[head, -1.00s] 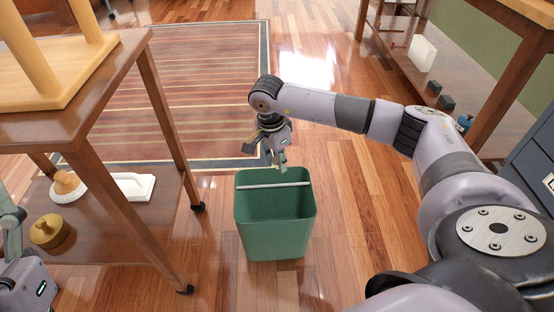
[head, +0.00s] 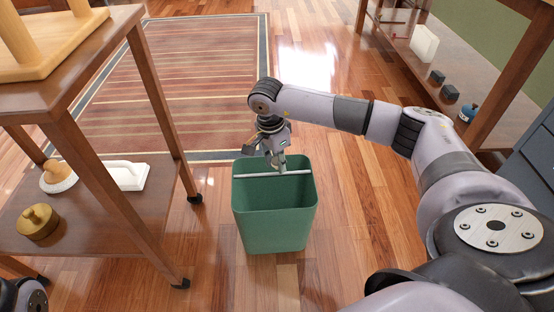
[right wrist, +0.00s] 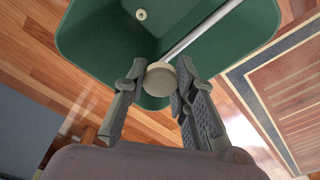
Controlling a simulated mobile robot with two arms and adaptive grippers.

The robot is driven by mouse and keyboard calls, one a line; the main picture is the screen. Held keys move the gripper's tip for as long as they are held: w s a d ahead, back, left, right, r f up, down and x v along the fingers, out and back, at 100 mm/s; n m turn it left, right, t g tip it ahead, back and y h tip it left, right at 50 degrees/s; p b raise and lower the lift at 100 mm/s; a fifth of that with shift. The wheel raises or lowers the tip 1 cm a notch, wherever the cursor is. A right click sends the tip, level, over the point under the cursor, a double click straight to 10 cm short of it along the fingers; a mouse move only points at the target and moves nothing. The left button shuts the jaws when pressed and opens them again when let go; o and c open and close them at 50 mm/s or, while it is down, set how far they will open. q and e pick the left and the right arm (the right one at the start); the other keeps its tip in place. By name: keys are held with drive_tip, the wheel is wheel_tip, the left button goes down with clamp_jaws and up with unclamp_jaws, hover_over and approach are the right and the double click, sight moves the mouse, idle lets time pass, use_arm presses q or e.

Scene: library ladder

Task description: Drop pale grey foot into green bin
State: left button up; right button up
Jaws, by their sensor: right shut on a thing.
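The green bin (head: 276,222) stands upright on the floor, with a thin pale bar (head: 255,176) across its mouth. My right gripper (head: 278,165) is over the far part of the bin's mouth, by the bar. In the right wrist view, this gripper (right wrist: 157,88) is shut on the pale grey foot (right wrist: 160,79), a small round piece between the fingertips. The bar passes close behind the foot; I cannot tell if they touch. A small pale round thing (right wrist: 141,14) shows inside the bin. My left gripper is not in view.
A striped rug (head: 190,80) lies behind. Floor right of the bin is clear.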

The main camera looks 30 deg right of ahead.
sight(273, 163)
drive_tip(key=o, duration=0.8)
drive_tip(key=r, duration=0.4)
drive_tip(key=a+r, duration=0.1)
drive_tip(key=r, duration=0.6)
drive_tip(key=shift+a+r, duration=0.25)
drive_tip(key=shift+r, duration=0.15)
